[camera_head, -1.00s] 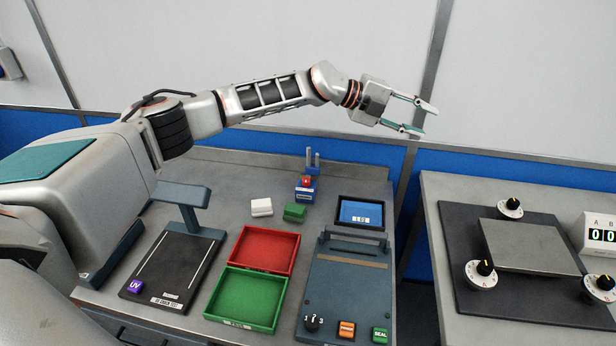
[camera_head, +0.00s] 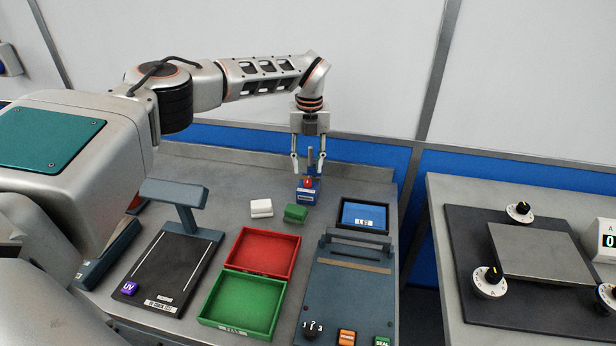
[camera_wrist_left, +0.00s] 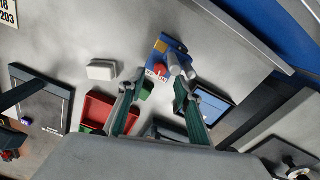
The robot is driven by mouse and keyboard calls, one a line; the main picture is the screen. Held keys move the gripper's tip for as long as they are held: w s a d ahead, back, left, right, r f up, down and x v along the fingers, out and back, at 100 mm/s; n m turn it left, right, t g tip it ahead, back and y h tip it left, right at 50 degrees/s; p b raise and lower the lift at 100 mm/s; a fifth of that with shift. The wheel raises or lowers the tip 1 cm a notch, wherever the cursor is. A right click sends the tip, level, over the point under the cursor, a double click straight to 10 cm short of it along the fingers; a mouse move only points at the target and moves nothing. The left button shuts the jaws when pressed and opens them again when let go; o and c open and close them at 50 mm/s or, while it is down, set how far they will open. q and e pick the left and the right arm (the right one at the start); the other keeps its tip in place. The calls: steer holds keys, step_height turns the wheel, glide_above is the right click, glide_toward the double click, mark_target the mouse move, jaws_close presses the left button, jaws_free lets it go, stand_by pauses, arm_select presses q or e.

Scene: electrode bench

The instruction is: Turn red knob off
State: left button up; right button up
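The red knob (camera_head: 308,183) is on top of a small blue device (camera_head: 306,197) at the back of the bench. Two grey posts stand just behind it. In the left wrist view the red knob (camera_wrist_left: 159,70) shows on the blue device (camera_wrist_left: 174,51), beyond and between my finger ends. My left gripper (camera_head: 308,166) points down over the device, with its fingers apart and nothing held between them. It also shows open in the left wrist view (camera_wrist_left: 158,83). I cannot tell whether a finger touches the device. My right gripper is out of view.
A white block (camera_head: 261,208) and a green block (camera_head: 295,213) lie close by. A blue screen (camera_head: 364,214) is to the right. Red (camera_head: 293,262) and green (camera_head: 272,322) trays lie in front. A second bench (camera_head: 437,212) with dials stands at the right.

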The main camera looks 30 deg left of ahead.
mark_target(308, 181)
arm_select(q)
steer(key=shift+f, duration=2.4)
jaws_close()
